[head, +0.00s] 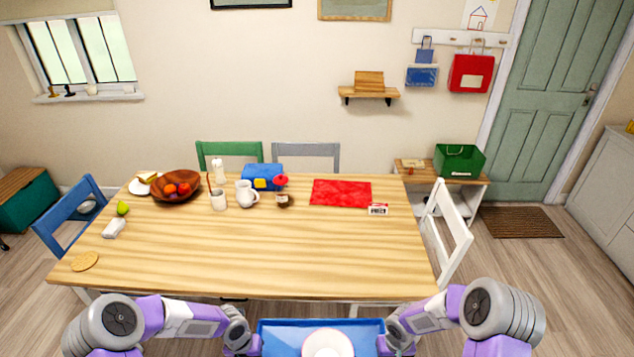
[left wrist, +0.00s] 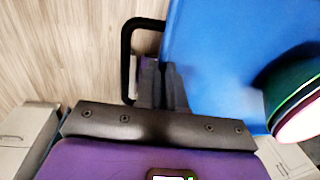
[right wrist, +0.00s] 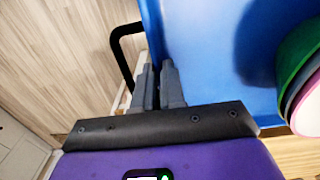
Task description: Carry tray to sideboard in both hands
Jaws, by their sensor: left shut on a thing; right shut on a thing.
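The blue tray (head: 375,325) is at the bottom middle of the head view, in front of the table's near edge. A stack of bowls (head: 328,344), white on top with coloured rims below, stands on it. In the left wrist view my left gripper (left wrist: 160,65) is shut on the tray's black handle (left wrist: 127,60) at the side of the blue tray (left wrist: 215,70). In the right wrist view my right gripper (right wrist: 152,70) is shut on the other black handle (right wrist: 118,55). The sideboard is probably the grey cabinet (head: 606,180) at the right edge; I cannot be sure.
The wooden table (head: 300,265) fills the middle, with a fruit bowl (head: 178,197), a white jug (head: 246,194) and a red mat (head: 340,204) on it. A white chair (head: 452,232) stands at its right end. Floor is clear beyond that chair, around the doormat (head: 520,222).

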